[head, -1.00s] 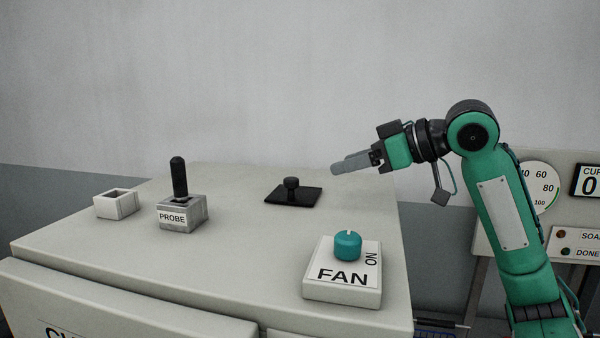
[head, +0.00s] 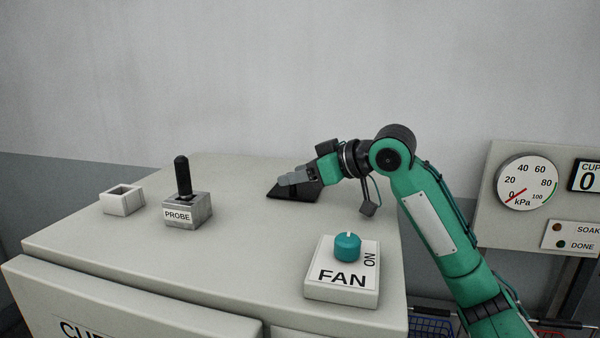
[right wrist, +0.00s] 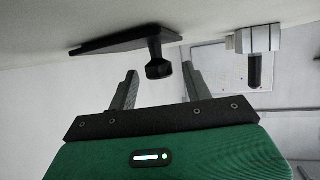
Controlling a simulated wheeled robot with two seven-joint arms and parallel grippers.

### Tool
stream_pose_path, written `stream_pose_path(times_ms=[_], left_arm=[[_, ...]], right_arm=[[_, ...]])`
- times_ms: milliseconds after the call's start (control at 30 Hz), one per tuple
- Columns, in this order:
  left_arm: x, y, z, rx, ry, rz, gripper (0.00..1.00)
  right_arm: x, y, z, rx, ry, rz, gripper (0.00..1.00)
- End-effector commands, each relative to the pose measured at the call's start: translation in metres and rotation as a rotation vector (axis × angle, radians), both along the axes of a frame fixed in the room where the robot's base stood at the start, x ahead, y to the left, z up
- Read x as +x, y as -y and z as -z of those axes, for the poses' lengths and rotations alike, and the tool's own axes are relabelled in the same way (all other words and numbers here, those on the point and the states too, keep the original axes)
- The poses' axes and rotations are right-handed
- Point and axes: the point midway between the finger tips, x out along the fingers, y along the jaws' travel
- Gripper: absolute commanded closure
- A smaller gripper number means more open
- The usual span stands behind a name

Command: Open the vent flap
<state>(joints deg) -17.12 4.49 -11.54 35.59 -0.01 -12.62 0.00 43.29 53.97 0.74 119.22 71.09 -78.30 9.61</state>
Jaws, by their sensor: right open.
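The vent flap (head: 286,195) is a flat black plate on top of the light grey cabinet. In the head view its knob is hidden behind my right gripper (head: 286,180). In the right wrist view the flap (right wrist: 115,44) lies flat against the cabinet top, and its black knob (right wrist: 157,66) stands out between and just beyond the fingertips. My right gripper is open there (right wrist: 160,80), its two grey fingers apart and empty, with a small gap to the knob. My left gripper is not in view.
The cabinet top (head: 250,240) also carries a FAN block (head: 340,285) with a teal knob (head: 347,247), a PROBE block (head: 188,211) with a black handle (head: 183,176), and an empty square socket (head: 122,200). A gauge panel (head: 488,215) stands at the right.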

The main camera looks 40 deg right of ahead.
Motion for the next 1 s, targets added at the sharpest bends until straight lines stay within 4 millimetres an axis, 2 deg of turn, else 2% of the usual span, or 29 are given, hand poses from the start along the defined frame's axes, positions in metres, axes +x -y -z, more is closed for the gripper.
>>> stream_pose_path(times_ms=[33,267,467,667,1000], left_arm=[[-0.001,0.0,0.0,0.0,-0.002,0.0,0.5],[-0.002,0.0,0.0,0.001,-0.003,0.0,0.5],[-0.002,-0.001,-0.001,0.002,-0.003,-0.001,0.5],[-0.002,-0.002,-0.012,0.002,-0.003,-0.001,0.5],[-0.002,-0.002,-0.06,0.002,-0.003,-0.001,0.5]], right_arm=[[0.0,0.0,0.0,0.0,0.0,0.0,0.54],[0.0,0.0,0.0,0.0,0.0,0.0,0.99],[0.0,0.0,-0.001,0.002,-0.002,0.0,1.0],[0.001,0.002,-0.007,0.035,-0.031,0.001,1.0],[0.011,0.015,-0.03,0.215,-0.186,0.002,1.0]])
